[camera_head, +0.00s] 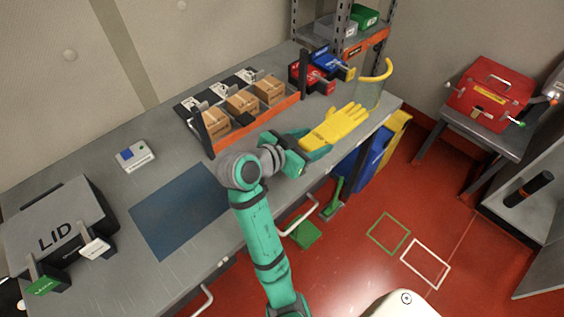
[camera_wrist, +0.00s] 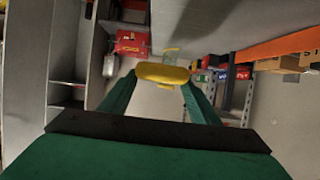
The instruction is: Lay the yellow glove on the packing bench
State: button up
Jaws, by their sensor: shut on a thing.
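The yellow glove (camera_head: 336,125) is at the right end of the packing bench in the head view, fingers pointing up and right. My gripper (camera_head: 312,148) is at its cuff end, shut on it. In the wrist view the glove (camera_wrist: 162,73) shows end-on as a yellow band between the two green fingertips (camera_wrist: 160,78). The packing bench (camera_head: 105,178) is a long grey table along the wall. The glove is over or on the bench top; I cannot tell whether it touches the surface.
An orange-edged rack (camera_head: 258,124) with cardboard boxes stands just left of the glove. A blue mat (camera_head: 180,210) lies bare on the bench. A black case marked LID (camera_head: 55,228) sits at far left.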

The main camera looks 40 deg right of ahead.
send_over(278, 173)
jog(key=d, duration=0.1)
jog(key=f, duration=0.6)
jog(key=shift+s+f, duration=0.2)
jog(key=shift+s, duration=0.1)
jog(key=shift+w+a+f, duration=0.35)
jog(key=shift+f, duration=0.25)
notch_tip(278, 173, down, 3)
jog(key=shift+s+f, duration=0.1)
jog(key=shift+a+f, duration=0.1)
jog(key=shift+a, duration=0.05)
jog(key=o, duration=1.1)
jog(key=v, duration=1.2)
